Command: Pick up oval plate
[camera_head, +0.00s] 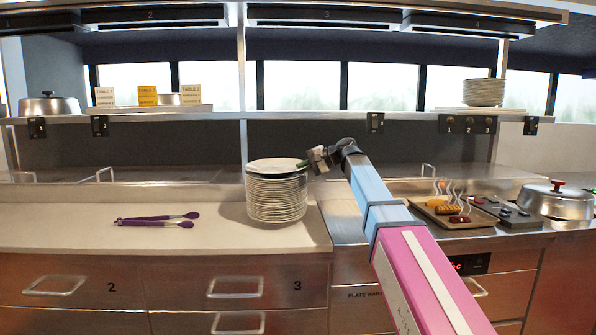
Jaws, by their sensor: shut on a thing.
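A tall stack of white oval plates (276,197) stands on the counter left of centre. The top plate (274,166) lies on or just above the stack; I cannot tell whether there is a gap. My gripper (308,165) reaches in from the right and is shut on the right rim of the top plate. The fingertips are small and dark here, so the exact grip is hard to see.
Purple-handled tongs (157,220) lie on the clear counter (60,215) to the left. To the right are a tray (455,212) of steaming food and a lidded pan (556,200). A shelf (215,117) runs above, with more plates (483,92).

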